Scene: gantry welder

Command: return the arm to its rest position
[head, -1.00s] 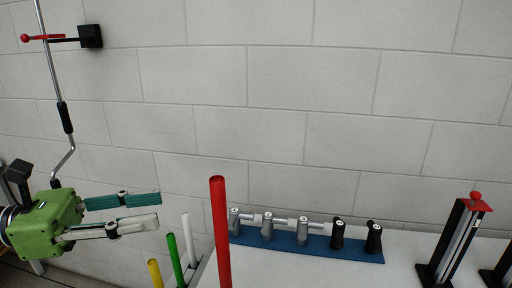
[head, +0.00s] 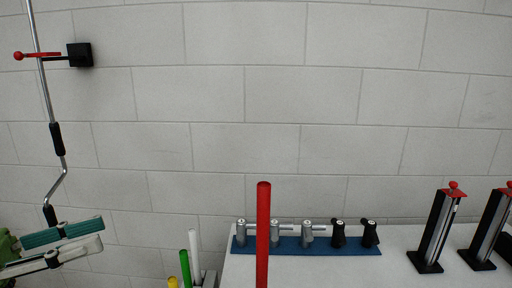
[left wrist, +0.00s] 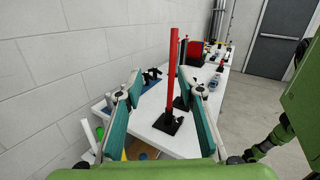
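My left gripper (head: 100,235) is at the lower left of the head view, cut off by the left edge. Its two teal-padded fingers are apart with nothing between them. In the left wrist view (left wrist: 158,84) the fingers also stand wide apart, with a red post visible beyond them. The gripper is in front of the wall, left of the white table (head: 400,240). My right gripper is in neither view.
A red post (head: 263,235) rises in front of the table. A blue strip (head: 345,248) holds several clamp handles. Two red-topped black stands (head: 437,230) are at the right. A crank rod (head: 45,95) hangs at the left. Yellow, green and white rods (head: 194,250) stand near the table's left end.

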